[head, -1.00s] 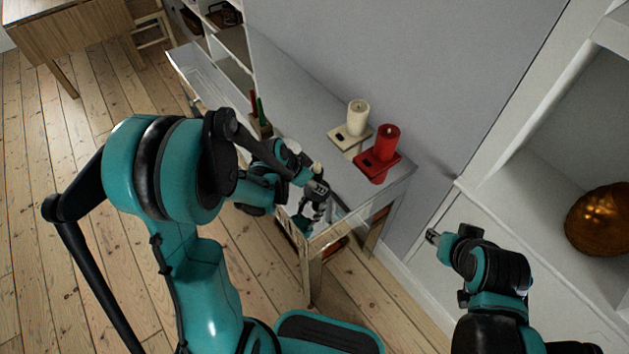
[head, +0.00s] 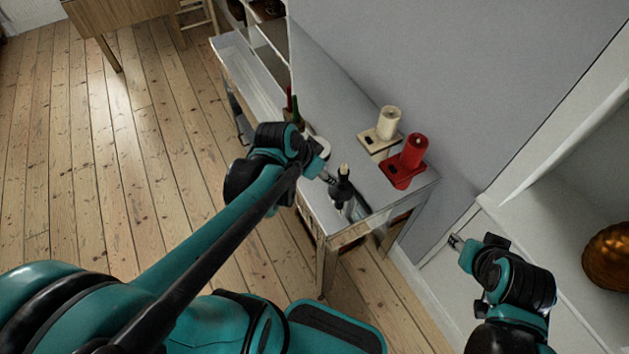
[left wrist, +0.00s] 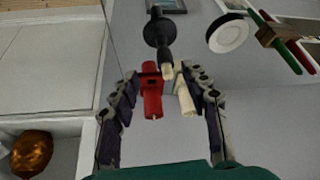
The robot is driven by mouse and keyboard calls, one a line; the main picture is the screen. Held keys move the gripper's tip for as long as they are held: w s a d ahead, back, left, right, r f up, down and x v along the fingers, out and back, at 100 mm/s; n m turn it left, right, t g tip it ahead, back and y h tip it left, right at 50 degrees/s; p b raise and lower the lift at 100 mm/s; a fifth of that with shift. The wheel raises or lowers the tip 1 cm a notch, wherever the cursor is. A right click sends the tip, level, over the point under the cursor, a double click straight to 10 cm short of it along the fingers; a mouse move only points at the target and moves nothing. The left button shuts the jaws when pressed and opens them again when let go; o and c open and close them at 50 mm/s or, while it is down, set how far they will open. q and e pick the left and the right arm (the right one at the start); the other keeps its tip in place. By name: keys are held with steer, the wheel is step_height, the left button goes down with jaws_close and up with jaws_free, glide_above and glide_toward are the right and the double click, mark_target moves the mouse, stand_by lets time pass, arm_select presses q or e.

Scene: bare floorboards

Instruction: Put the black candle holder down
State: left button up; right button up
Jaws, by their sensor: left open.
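The black candle holder (head: 341,190) stands upright on the front part of the white side table (head: 373,188), with a short cream candle in its top. In the left wrist view the black candle holder (left wrist: 157,33) shows beyond the fingertips, its candle end toward me. My left gripper (head: 327,178) is just left of the holder. Its two fingers (left wrist: 160,74) are spread wide with nothing gripped. My right gripper (head: 456,242) hangs in front of the white shelf unit, away from the table; its jaws are too small to read.
A rack with red and green candles (head: 292,113) and a white round dish (left wrist: 228,34) are farther along the table. A bronze vase (head: 608,257) sits at right.

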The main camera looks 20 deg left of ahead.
arm_select(q)
steer(key=s+r+n+t+y, duration=0.2)
steer(key=s+r+n, duration=0.2)
steer(key=s, duration=0.4)
steer(key=shift+d+r+n, duration=0.25)
steer(key=shift+r+n, duration=0.15)
steer(key=shift+f+b, duration=0.5)
steer(key=shift+f, duration=0.05)
